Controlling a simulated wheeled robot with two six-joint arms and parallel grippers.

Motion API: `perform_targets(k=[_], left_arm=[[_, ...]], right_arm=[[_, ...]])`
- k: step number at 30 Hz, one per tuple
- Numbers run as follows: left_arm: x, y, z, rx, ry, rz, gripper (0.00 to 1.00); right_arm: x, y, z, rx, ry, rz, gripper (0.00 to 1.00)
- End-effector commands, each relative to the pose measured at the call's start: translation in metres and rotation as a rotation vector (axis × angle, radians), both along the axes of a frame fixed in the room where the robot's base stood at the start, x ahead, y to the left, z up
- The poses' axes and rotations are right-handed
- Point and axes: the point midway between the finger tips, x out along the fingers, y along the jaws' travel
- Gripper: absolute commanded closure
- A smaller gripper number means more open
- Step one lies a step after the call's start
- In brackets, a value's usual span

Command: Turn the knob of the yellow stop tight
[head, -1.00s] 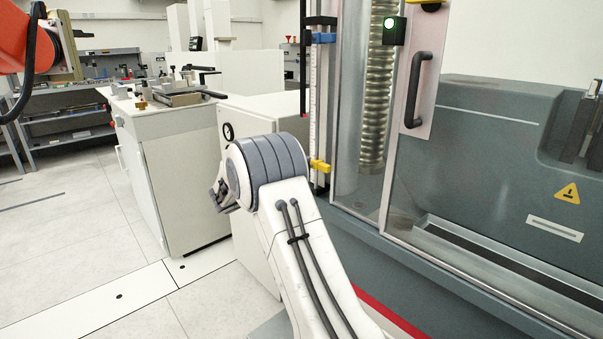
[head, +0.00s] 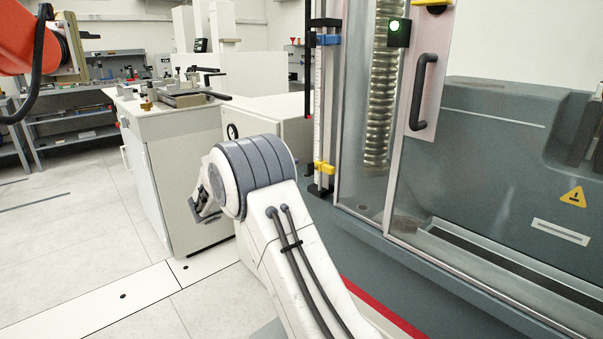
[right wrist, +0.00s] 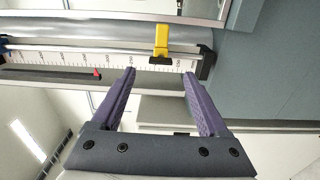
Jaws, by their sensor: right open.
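The yellow stop (head: 323,168) sits low on the upright scale rail (head: 317,110) at the left edge of the testing machine. In the right wrist view the yellow stop (right wrist: 161,38) stands out from the white scale, with a dark part at its lower end. My right gripper (right wrist: 159,76) is open and empty, its two purple fingers pointing toward the scale. The stop lies just beyond the fingertips, between their lines and apart from them. In the head view my right arm hides most of this gripper. My left gripper is not in view.
The machine's glass door with a black handle (head: 423,92) is right of the rail. A blue clamp (head: 328,39) sits higher on the rail. A white cabinet (head: 170,165) stands to the left, and an orange robot arm (head: 25,45) hangs at upper left. The floor between is open.

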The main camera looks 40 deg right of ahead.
Motion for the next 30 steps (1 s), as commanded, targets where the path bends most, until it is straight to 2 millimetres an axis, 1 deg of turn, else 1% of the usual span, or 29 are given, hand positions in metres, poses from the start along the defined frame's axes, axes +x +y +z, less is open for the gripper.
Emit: perform_targets(k=[1, 3, 6, 9, 13, 26, 29, 30], left_arm=[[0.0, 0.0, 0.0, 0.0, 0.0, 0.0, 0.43], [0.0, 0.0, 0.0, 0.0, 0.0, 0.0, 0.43], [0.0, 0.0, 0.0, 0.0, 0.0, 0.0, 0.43], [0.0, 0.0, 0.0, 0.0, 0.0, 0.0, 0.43], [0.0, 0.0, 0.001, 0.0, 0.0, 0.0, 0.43], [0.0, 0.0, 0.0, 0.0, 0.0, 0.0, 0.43], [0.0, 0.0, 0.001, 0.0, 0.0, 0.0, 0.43], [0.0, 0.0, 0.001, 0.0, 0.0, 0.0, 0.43]], right_arm=[[0.0, 0.012, 0.0, 0.0, 0.0, 0.003, 0.22], [-0.001, 0.023, 0.0, 0.0, 0.0, 0.003, 0.22], [-0.003, 0.036, 0.0, 0.0, -0.001, 0.001, 0.22], [-0.003, 0.044, 0.0, 0.0, -0.001, 0.001, 0.22], [-0.004, 0.047, 0.0, 0.0, -0.001, -0.002, 0.22], [-0.004, 0.047, 0.0, 0.001, -0.001, -0.001, 0.22], [-0.008, 0.052, -0.001, 0.031, 0.012, 0.002, 0.22], [-0.013, 0.059, -0.004, 0.064, 0.026, 0.006, 0.22]])
